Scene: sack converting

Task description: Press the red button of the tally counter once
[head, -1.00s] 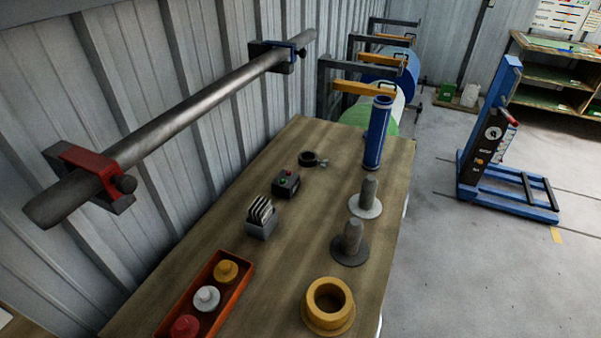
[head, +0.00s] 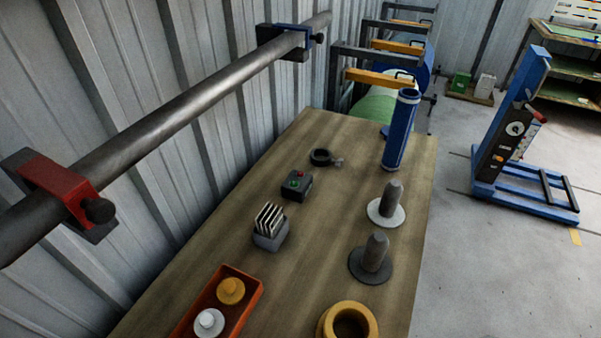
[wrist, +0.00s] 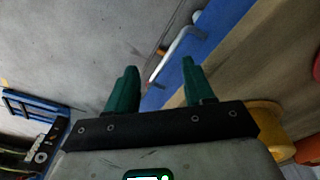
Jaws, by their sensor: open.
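The tally counter (head: 297,188) is a small dark box on the wooden table, left of the middle in the head view. Its red button (head: 299,174) and a green button (head: 294,183) show on its top. My gripper (wrist: 160,82) shows only in the wrist view, with two green fingers apart and nothing between them. It points down past the table's blue edge, over the grey floor. The counter does not show in the wrist view, and my gripper is not in the head view.
A card holder (head: 270,240), a ring clamp (head: 325,158), two pegs on discs (head: 386,205), a blue cylinder (head: 400,135), a yellow ring (head: 346,322) and an orange tray (head: 252,300) stand on the table (head: 215,235). A grey pipe (head: 170,112) runs along the wall at left.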

